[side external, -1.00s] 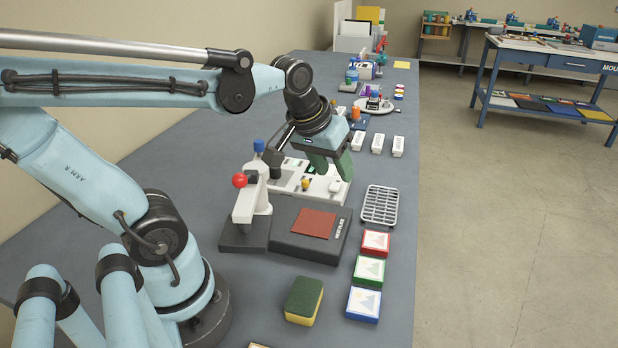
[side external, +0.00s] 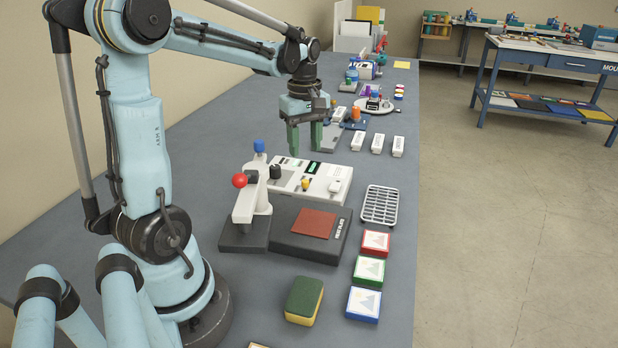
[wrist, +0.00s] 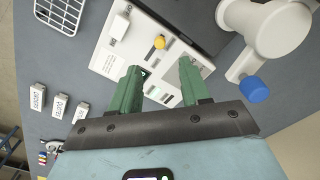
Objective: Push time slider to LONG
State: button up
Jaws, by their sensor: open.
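The white control panel (side external: 300,180) lies flat on the bench behind the dark press. It carries a yellow knob (side external: 305,184), a dark knob, a white switch block (side external: 335,187) and dark slots with green marks. The panel also shows in the wrist view (wrist: 121,62), with the yellow knob (wrist: 160,42) and slots near my fingertips. I cannot tell which part is the time slider, nor read a LONG mark. My gripper (side external: 305,152) is open and empty, fingers pointing down, above the far edge of the panel. In the wrist view its green fingers (wrist: 160,72) stand apart over the panel.
A lever press with a red ball (side external: 239,180) and blue cap (side external: 259,146) stands at the panel's left. The heat plate (side external: 314,223) lies in front. A wire rack (side external: 380,205) is at right, and several white labelled blocks (side external: 377,144) stand beyond it.

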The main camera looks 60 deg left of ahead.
aim_at(305, 180)
notch_tip(305, 180, down, 9)
jog(key=shift+r, duration=0.15)
dwell(0.4)
grip_shut()
